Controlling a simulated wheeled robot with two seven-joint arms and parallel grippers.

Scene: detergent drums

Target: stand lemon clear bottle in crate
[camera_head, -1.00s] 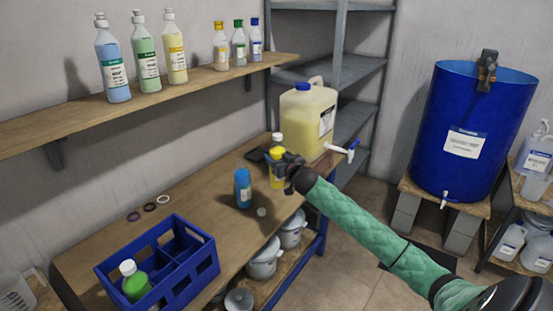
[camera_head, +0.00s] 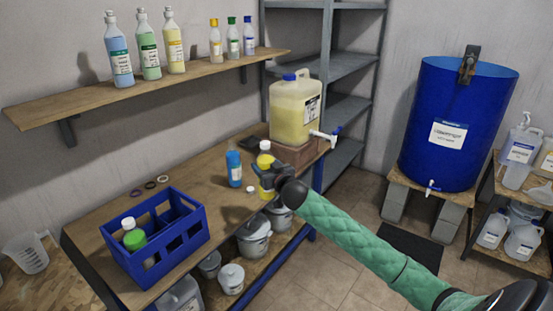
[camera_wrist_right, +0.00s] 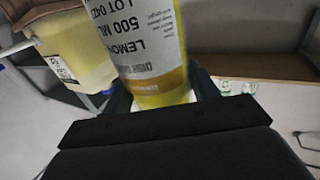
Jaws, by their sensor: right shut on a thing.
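My right gripper (camera_head: 268,178) is shut on the lemon clear bottle (camera_head: 265,161), a yellow bottle with a white cap, above the right part of the bench. In the right wrist view the lemon bottle (camera_wrist_right: 140,50) fills the upper middle, with its "LEMON 500 ML" label facing the camera. The blue crate (camera_head: 165,262) stands on the bench's left front part. A green bottle with a white cap (camera_head: 134,238) stands in its left front compartment; other compartments look empty. My left gripper is out of view.
A blue bottle (camera_head: 234,170) stands on the bench between crate and gripper, with a small white cap (camera_head: 250,189) beside it. Loose rings (camera_head: 150,185) lie behind the crate. A yellow jerrycan with a tap (camera_head: 296,112) stands behind the gripper.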

